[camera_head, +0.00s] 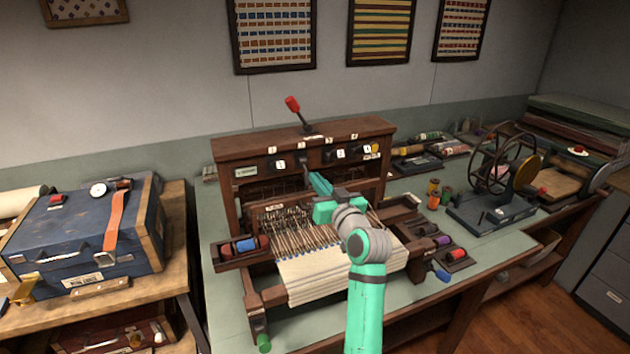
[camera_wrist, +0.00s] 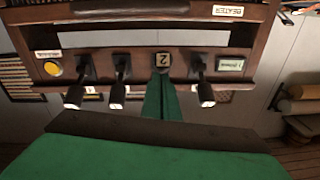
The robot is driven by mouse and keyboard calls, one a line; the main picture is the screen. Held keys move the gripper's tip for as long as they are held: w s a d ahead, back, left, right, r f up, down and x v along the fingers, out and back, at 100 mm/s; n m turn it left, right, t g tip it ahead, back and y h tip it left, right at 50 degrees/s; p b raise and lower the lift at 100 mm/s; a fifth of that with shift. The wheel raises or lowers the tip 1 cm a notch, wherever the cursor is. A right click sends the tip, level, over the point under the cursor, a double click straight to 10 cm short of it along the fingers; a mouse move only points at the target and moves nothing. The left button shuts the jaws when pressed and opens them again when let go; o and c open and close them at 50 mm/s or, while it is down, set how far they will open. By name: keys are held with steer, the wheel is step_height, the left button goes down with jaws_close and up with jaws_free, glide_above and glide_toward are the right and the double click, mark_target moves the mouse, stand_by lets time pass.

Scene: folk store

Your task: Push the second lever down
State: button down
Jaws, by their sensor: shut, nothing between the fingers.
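A wooden loom (camera_head: 225,152) stands on the green table, with a row of levers across its upper front panel. The second lever's handle is not clearly visible there; my green fingers cover that spot. Dark levers with white tips hang on either side: one at the right (camera_wrist: 203,93) and two at the left (camera_wrist: 118,94). In the head view, my gripper (camera_head: 314,180) is shut and empty, close in front of the panel. I cannot tell whether it touches a lever.
A red-knobbed lever (camera_head: 293,105) rises from the loom's top. White cloth (camera_head: 300,280) and threads lie below my arm. Spool trays (camera_head: 238,250) flank the loom. A winding wheel (camera_head: 500,165) stands at right, a blue case (camera_head: 75,240) at left.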

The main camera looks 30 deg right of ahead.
steer(key=shift+w+a+f, duration=0.1)
steer(key=shift+w+f, duration=0.05)
steer(key=shift+f, duration=0.6)
steer(key=s+r, duration=0.2)
steer(key=s, duration=0.9)
steer(key=shift+s, duration=0.35)
steer(key=shift+s, duration=0.15)
